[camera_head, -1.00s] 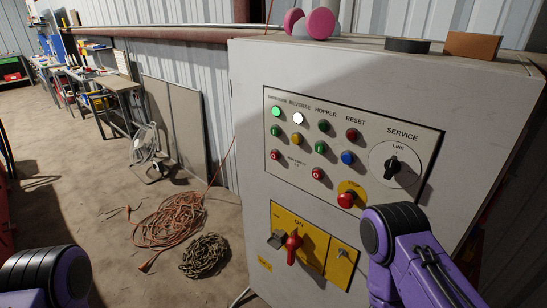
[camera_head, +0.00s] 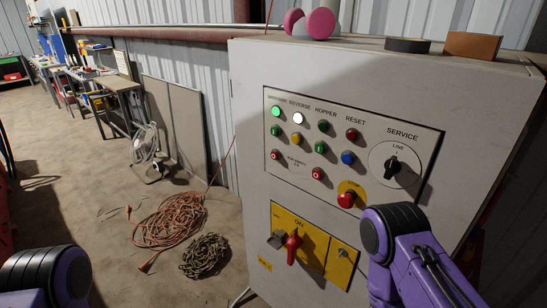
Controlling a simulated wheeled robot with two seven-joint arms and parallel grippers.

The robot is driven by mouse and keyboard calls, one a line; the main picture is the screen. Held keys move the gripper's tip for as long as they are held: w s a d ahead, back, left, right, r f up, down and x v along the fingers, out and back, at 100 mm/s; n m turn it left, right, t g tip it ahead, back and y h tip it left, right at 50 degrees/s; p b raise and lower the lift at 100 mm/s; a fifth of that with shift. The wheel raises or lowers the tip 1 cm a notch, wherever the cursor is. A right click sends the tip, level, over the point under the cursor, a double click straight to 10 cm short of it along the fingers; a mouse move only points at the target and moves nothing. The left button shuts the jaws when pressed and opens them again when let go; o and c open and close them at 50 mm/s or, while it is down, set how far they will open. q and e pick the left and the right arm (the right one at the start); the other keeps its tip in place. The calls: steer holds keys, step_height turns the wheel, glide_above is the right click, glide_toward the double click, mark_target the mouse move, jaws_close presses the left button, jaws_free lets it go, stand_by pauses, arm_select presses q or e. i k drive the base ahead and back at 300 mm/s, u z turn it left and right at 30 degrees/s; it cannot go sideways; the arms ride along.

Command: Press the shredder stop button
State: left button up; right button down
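A grey control cabinet (camera_head: 350,80) stands at the right with a white button panel (camera_head: 380,135). Its leftmost column, under a small label that is hard to read, has a lit green lamp (camera_head: 276,111), a green button (camera_head: 275,130) and a red stop button (camera_head: 275,156) at the bottom. Another red button (camera_head: 317,174) sits lower in the HOPPER column. A larger red mushroom button (camera_head: 346,200) sits on a yellow plate at the panel's lower right. Purple links of my two arms show at the lower left and lower right; neither gripper is in view.
A yellow plate (camera_head: 318,243) with a red rotary handle (camera_head: 293,248) is below the panel. A SERVICE selector (camera_head: 393,167) is at its right. An orange cable coil (camera_head: 173,221) and a darker coil (camera_head: 205,256) lie on the floor.

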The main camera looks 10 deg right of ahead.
mark_target(275, 155)
steer(key=u, duration=1.3)
steer(key=i, duration=0.5)
steer(key=z, duration=1.85)
